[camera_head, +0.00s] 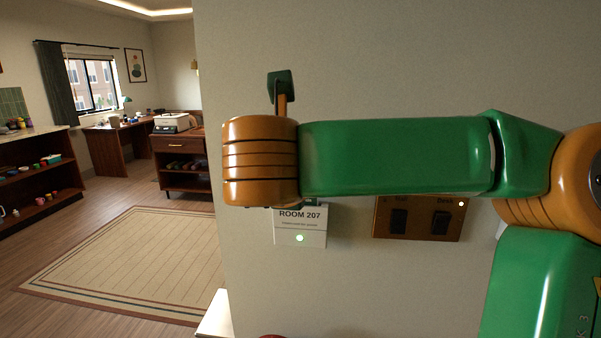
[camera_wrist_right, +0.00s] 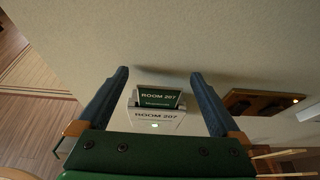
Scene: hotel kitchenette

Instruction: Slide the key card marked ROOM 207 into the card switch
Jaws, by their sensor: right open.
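The green key card (camera_wrist_right: 158,97) marked ROOM 207 stands upright in the top of the white card switch (camera_wrist_right: 157,119), its upper part showing above it in the right wrist view. In the head view the switch (camera_head: 300,229), also labelled ROOM 207, is on the wall with a green light lit; my right arm hides its top and the card. My right gripper (camera_wrist_right: 158,76) is open, its two dark blue fingers on either side of the card and apart from it. My left gripper is not in view.
A brown panel with two dark switches (camera_head: 418,222) is on the wall right of the card switch. A pale ledge corner (camera_head: 216,315) shows below left. Open floor with a beige rug (camera_head: 140,255), shelves and a desk lies to the left.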

